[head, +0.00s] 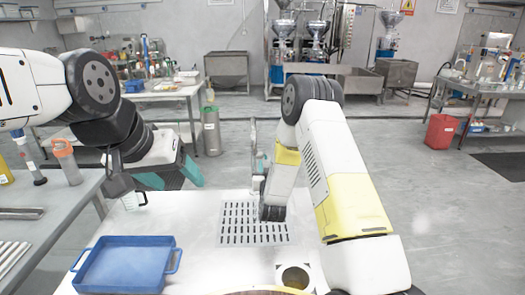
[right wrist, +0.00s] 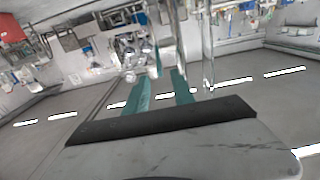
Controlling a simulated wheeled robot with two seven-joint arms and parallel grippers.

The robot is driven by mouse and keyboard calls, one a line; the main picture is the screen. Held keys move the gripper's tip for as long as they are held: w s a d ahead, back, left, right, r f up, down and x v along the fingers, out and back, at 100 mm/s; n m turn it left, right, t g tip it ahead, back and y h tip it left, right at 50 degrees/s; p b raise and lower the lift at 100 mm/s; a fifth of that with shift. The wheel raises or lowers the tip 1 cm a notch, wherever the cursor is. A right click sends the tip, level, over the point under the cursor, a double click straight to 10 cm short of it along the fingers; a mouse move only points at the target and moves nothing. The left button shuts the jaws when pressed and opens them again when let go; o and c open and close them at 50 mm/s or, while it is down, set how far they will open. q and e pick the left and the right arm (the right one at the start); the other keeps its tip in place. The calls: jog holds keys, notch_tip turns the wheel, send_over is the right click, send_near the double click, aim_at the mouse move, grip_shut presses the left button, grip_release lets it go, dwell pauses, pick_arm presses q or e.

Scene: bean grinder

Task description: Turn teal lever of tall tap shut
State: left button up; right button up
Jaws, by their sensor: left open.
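The tall tap (head: 253,150) is a slim metal column behind the slotted drain plate. In the right wrist view, shiny upright metal tubes (right wrist: 207,45) stand ahead of my right gripper (right wrist: 163,90). A narrow teal piece (right wrist: 153,38), which looks like the lever, rises just beyond the fingers. The two teal fingers are apart; I cannot tell whether they touch the lever. In the head view my right wrist is beside the tap and its fingers are mostly hidden. My left gripper (head: 170,178) is open at the table's left side, away from the tap.
The drain plate (head: 253,238) lies on the white table (head: 205,265). A blue tray (head: 127,265) is front left, and a small clear cup (head: 134,200) is below my left gripper. A round-holed holder (head: 294,277) is near the front. A side table (head: 55,215) stands left.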

jog(key=w, duration=0.7)
jog(key=shift+w, duration=0.4)
grip_shut()
dwell(1.0)
